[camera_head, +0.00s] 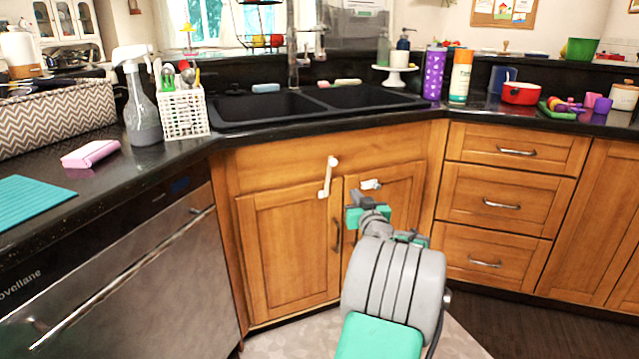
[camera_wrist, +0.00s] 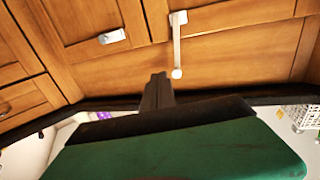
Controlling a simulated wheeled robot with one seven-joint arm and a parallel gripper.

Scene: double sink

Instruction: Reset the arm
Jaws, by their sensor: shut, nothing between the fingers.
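My gripper (camera_wrist: 158,80) shows in the wrist view as dark fingers pressed together, with nothing between them. It points toward the wooden cabinet front under the sink, and I see no contact with it. In the head view my grey and green arm reaches forward in front of the sink cabinet (camera_head: 288,247); the fingertips are hard to make out there. A white hook-like piece (camera_head: 328,177) is on the cabinet front, left of my arm; it also shows in the wrist view (camera_wrist: 177,45). A small white latch (camera_head: 371,184) is just above my arm, also in the wrist view (camera_wrist: 112,36).
The black double sink (camera_head: 265,107) is above the cabinet. A dishwasher (camera_head: 130,285) stands at left and drawers (camera_head: 497,201) at right. A spray bottle (camera_head: 140,100), white basket (camera_head: 184,113), purple bottle (camera_head: 434,73) and red pot (camera_head: 520,93) crowd the counter. Some floor is open at lower right.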

